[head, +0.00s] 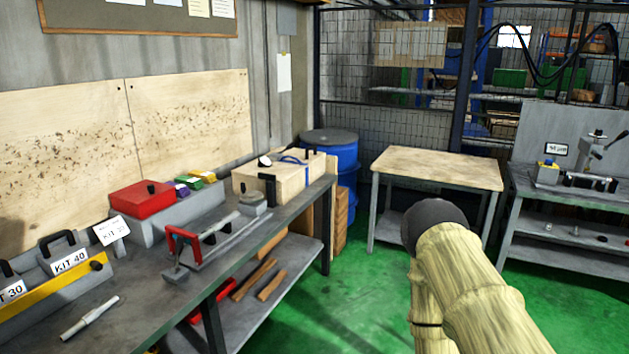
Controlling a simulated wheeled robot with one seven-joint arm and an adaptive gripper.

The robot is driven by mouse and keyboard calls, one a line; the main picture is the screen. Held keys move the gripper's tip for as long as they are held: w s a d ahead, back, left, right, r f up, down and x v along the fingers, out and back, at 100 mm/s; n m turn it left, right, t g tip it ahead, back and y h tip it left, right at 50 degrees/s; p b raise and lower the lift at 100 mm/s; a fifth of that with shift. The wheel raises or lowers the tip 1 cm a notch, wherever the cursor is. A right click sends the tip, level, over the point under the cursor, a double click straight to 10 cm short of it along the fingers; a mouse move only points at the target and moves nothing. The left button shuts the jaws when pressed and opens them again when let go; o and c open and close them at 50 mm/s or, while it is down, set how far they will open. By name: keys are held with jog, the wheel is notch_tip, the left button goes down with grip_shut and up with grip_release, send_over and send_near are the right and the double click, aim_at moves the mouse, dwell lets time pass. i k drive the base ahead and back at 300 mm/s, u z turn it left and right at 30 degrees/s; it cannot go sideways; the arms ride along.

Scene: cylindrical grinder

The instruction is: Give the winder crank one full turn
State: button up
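I cannot tell for sure which thing is the winder crank. A pale wooden box (291,178) with black handle-like parts and a blue strip stands at the far end of the left bench. A grey device with a slanted lever (597,150) stands on the right bench. Either may carry a crank, but both are too small to tell. My arm (462,275), in a beige sleeve, rises from the lower right to a dark rounded end. My gripper's fingers do not show. The arm appears apart from both devices.
The left bench (150,290) holds a red box (142,199), a red-handled tool (183,245) and kit trays (70,262). A blue drum (335,160) stands behind it. A wood-topped table (435,167) is bare. Green floor (330,300) is open between the benches.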

aim_at(250, 197)
jog(key=z, duration=0.6)
jog(key=i, duration=1.45)
jog(key=u, duration=0.3)
jog(key=i, duration=1.05)
jog(key=u, duration=0.9)
